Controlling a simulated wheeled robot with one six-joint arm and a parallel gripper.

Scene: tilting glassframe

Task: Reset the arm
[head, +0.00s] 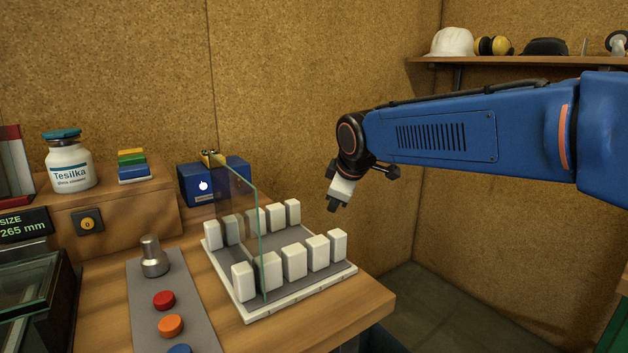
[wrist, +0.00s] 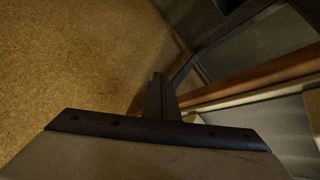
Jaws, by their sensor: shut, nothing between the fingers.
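My gripper (head: 338,195) hangs from my blue arm in the head view, above and to the right of the rack. It is shut and empty, with its fingers pointing down and slightly left. In the wrist view my gripper's fingers (wrist: 160,95) show together as a dark narrow shape. A glass pane (head: 237,215) stands upright in the rack (head: 303,308) among the white blocks on the wooden workbench. My gripper is apart from both the pane and the rack.
A control panel (head: 140,298) with a metal knob and coloured buttons lies left of the rack. A shelf (head: 500,61) with a white helmet (head: 452,41) is at the back right. Open floor lies right of the bench.

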